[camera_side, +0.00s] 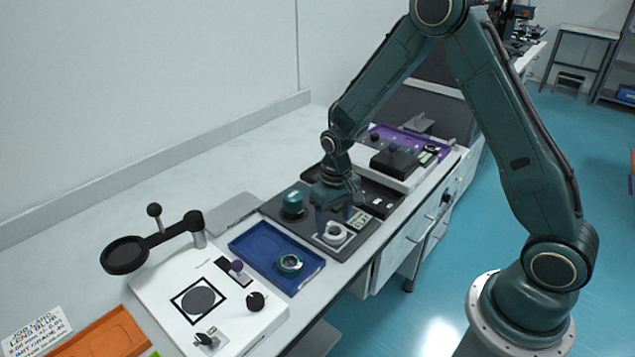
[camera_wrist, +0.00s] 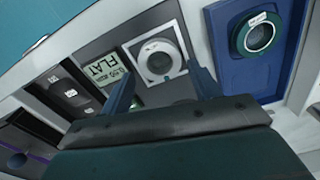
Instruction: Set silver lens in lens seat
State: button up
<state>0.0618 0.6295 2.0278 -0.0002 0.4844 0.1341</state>
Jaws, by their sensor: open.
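A silver-white ringed lens (camera_side: 335,232) with a grey centre sits on a pale square pad on a dark grey instrument. It also shows in the wrist view (camera_wrist: 160,61). My gripper (camera_side: 337,217) is open and empty just above it. In the wrist view my two blue fingers (camera_wrist: 164,84) stand apart, with the lens beyond their tips. I cannot tell whether they touch it. A round dark seat (camera_side: 199,299) in a black square frame is on the white device at the front left, and looks empty. Which of these places is the lens seat is not marked.
A blue tray (camera_side: 250,246) holds a green-ringed lens (camera_side: 289,263), between the instrument and the white device. A display (camera_wrist: 103,74) reading "FLAT" is beside the pad. A green knob (camera_side: 293,201) and a black arm with a disc (camera_side: 126,254) stand up nearby.

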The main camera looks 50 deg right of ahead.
aim_at(333, 230)
notch_tip(333, 230, up, 10)
jog(key=shift+f, duration=0.2)
dwell(0.8)
jog(key=s+a+r+n+t, duration=0.1)
jog(key=s+a+r+t, duration=0.15)
jog(key=s+r, duration=0.9)
jog(key=s+r+n+t, duration=0.1)
jog(key=s+r+t, duration=0.2)
jog(key=s, duration=0.8)
jog(key=v, duration=0.2)
jog(key=shift+r, duration=0.5)
